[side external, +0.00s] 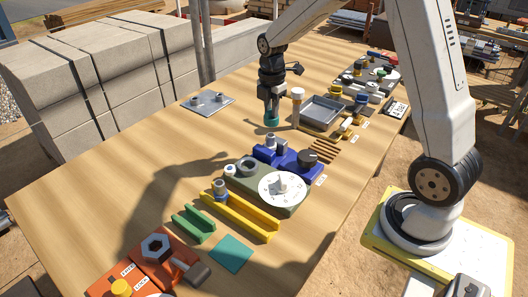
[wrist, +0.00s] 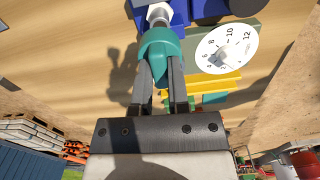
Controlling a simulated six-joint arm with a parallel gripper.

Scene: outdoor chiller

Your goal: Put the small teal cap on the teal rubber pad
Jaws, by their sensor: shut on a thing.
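The small teal cap (side external: 272,121) is between the fingers of my gripper (side external: 271,112), which is shut on it. It looks held above the table, behind the blue fixture. In the wrist view the cap (wrist: 159,47) sits at the fingertips (wrist: 159,68), its lower part partly covered by the fingers. The square teal rubber pad (side external: 231,252) lies flat and bare at the table's near end, well away from my gripper. A sliver of the pad (wrist: 213,98) shows in the wrist view beyond the yellow rail.
Between cap and pad stand the blue fixture (side external: 288,160), the olive block with a white dial (side external: 283,190), the yellow channel (side external: 240,216) and a green channel (side external: 194,223). Orange blocks (side external: 165,257) lie left of the pad. A grey tray (side external: 322,111) is right of my gripper.

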